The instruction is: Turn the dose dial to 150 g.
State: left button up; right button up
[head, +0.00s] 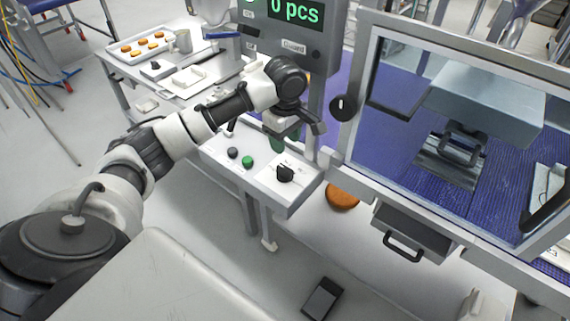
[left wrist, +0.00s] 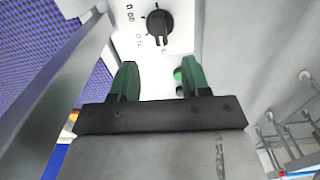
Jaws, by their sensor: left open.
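The dose dial (head: 285,173) is a black knob on the white top of a control box, with printed marks around it. It also shows in the left wrist view (left wrist: 158,25), where the marks are too small and blurred to read surely. My left gripper (head: 279,145) is above the box, just behind the dial in the head view. In the left wrist view its two green fingers (left wrist: 160,78) are apart with nothing between them, and the dial lies beyond their tips, not touched. My right gripper is in neither view.
A green button (head: 248,161) and a dark button (head: 233,153) sit left of the dial. A display (head: 294,12) reads "0 pcs". Another black knob (head: 342,107) is on the frame of the windowed machine at right. An orange-brown round thing (head: 342,196) lies below.

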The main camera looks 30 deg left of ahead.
aim_at(283, 167)
pick_arm(q)
jog(key=shift+n, duration=0.4)
jog(key=f, duration=0.6)
jog(key=a+f+p, duration=0.1)
jog(key=f, duration=0.3)
jog(key=shift+w, duration=0.1)
